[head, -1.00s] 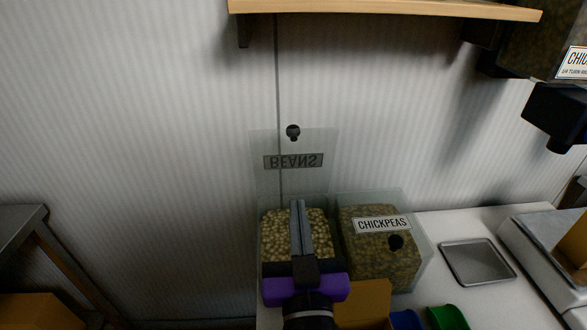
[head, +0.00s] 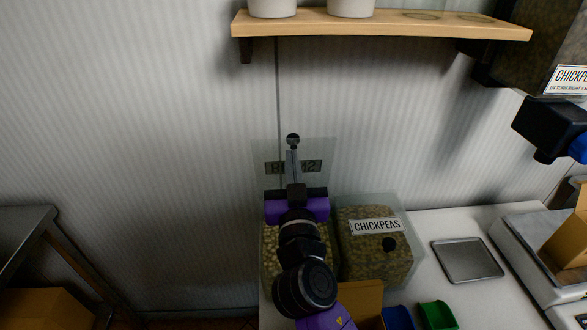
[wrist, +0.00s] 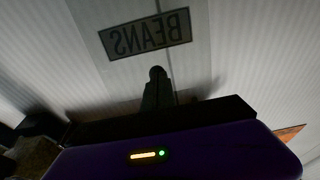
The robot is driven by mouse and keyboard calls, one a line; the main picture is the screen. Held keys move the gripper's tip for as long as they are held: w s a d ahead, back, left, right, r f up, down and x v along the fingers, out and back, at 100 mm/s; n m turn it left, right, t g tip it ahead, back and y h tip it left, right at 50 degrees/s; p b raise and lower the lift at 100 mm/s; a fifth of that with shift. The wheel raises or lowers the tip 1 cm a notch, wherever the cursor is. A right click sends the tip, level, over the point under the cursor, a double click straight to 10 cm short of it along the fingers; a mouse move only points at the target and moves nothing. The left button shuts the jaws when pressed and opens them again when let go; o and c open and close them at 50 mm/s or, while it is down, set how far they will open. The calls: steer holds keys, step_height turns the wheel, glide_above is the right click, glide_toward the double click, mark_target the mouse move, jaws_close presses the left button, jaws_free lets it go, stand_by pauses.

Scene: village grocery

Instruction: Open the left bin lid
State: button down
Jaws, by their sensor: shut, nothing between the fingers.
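The left bin's clear lid (head: 263,152) stands upright against the wall. Its BEANS label (head: 312,166) is upside down, and its dark knob (head: 293,138) is at the top. The open bin of beans (head: 269,240) is below, partly hidden by my arm. My gripper (head: 292,152) is shut and empty, its fingers pointing up in front of the lid, just below the knob. I cannot tell whether they touch the lid. In the wrist view the label (wrist: 147,34) shows mirrored beyond the gripper (wrist: 158,80).
The closed chickpeas bin (head: 365,255) stands close on the right. A metal tray (head: 467,261) lies on the white counter, with a scale (head: 535,255) further right. A wooden shelf (head: 380,24) with white pots is above. A chickpeas dispenser (head: 545,125) hangs at upper right.

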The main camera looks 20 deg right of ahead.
mark_target(291, 144)
steer(key=shift+w+r, duration=0.1)
steer(key=shift+w, duration=0.05)
steer(key=w+p, duration=0.1)
steer(key=p, duration=0.1)
steer(key=w+d+r+g+p, duration=0.1)
steer(key=p, duration=0.2)
steer(key=w+g+p, duration=0.1)
steer(key=p, duration=0.1)
steer(key=shift+w+d+r+y+p, duration=0.15)
steer(key=shift+w+r+y+p, duration=0.2)
steer(key=shift+y, duration=0.05)
steer(key=shift+w+d+f+g+p, duration=0.15)
steer(key=shift+w+f+g+p, duration=0.1)
steer(key=shift+w+g+p, duration=0.25)
steer(key=shift+s, duration=0.2)
